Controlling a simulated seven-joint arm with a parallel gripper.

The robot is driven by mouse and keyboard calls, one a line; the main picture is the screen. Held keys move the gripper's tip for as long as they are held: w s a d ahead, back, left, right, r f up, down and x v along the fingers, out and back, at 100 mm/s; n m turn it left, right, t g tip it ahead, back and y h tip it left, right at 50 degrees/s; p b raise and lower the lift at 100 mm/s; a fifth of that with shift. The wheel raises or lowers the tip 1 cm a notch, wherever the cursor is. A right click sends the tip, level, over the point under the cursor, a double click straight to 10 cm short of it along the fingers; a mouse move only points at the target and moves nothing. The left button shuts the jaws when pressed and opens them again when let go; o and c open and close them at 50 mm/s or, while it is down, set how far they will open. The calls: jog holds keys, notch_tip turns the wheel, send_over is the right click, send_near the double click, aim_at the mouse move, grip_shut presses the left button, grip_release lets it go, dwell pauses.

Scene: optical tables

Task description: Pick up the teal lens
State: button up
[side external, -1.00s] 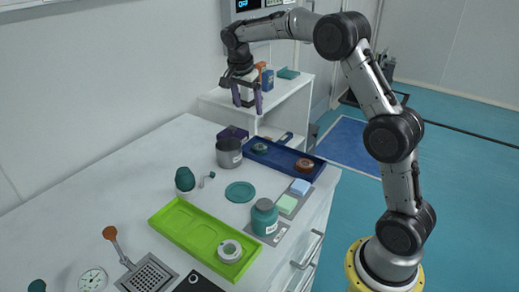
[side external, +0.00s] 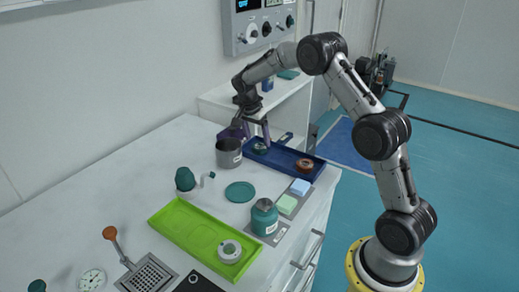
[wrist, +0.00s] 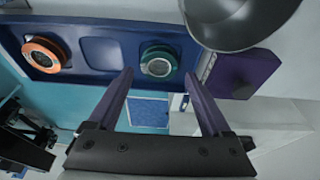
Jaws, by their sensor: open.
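The teal lens (wrist: 158,66), a round teal mount with a pale centre, sits in one compartment of the dark blue tray (wrist: 100,18). In the side view the lens (side external: 260,148) is at the tray's far left end, partly covered by my fingers. My gripper (side external: 257,139) is open over that end of the tray. In the wrist view the two purple fingertips of my gripper (wrist: 159,76) are apart, one to each side of the lens, with nothing between them. I cannot tell how far above the lens they are.
An orange lens (side external: 305,165) sits in the tray's other end. A grey metal cup (side external: 229,153) stands close left of the tray, and a dark purple box (wrist: 243,74) is just beyond it. A teal jar (side external: 264,218) and a green tray (side external: 190,232) are nearer the camera.

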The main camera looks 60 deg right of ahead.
aim_at(259, 146)
jog(key=shift+x, duration=1.65)
jog(key=c, duration=1.2)
